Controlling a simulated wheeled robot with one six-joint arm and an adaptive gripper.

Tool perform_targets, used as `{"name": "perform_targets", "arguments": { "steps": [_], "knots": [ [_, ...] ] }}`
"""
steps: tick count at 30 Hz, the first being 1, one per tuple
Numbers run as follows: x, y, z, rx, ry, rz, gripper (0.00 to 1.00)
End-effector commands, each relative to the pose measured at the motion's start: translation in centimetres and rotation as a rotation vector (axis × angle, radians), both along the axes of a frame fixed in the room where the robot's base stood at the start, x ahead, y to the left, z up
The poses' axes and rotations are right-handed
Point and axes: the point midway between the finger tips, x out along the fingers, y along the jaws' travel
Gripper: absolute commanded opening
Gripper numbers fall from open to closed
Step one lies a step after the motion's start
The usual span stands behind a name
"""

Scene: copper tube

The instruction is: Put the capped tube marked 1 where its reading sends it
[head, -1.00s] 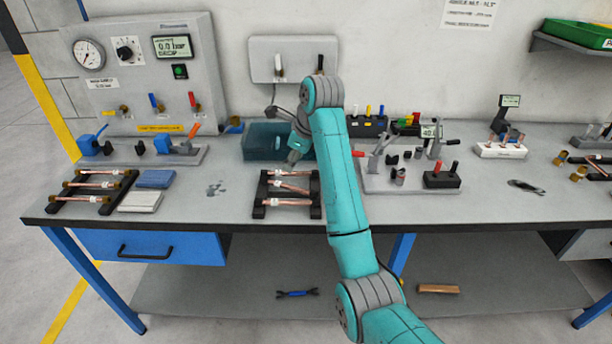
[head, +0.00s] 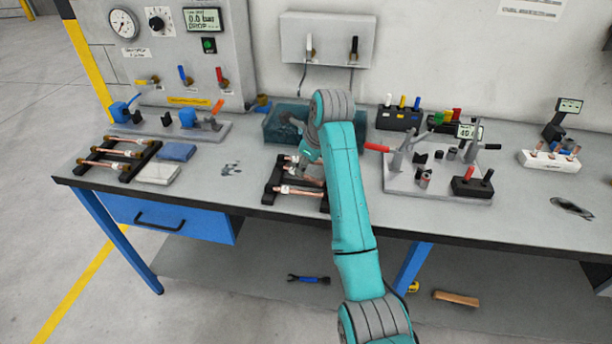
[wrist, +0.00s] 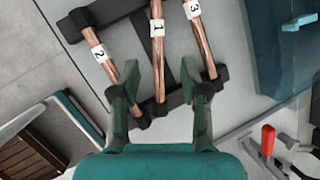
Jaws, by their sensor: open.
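The tube marked 1 (wrist: 157,45) is a copper tube with a white label. It lies in the middle of a black rack (wrist: 130,28), between the tube marked 2 (wrist: 103,58) and the tube marked 3 (wrist: 196,30). My gripper (wrist: 160,98) is open, with its fingers on either side of the lower part of tube 1 in the wrist view; I see no contact. In the head view the rack (head: 268,197) stands at the bench's front middle. My arm covers its right part, and its labels are too small to read there.
A teal water tank (head: 275,130) stands behind the rack. To the right is a clamp fixture with a red lever (head: 377,148). A second tube rack (head: 92,163) and blue and white cloths are left. The gauge panel (head: 165,60) stands at the back left.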

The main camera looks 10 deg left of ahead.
Motion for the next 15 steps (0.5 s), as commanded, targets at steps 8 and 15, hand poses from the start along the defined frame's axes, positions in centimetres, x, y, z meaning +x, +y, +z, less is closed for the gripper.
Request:
{"name": "perform_targets", "arguments": {
  "steps": [8, 15],
  "knots": [
    [0.9, 1.1, -2.5, -0.001, 0.003, 0.0, 0.46],
    [1.7, 1.8, -4.6, 0.0, 0.0, 0.0, 0.46]
  ]
}}
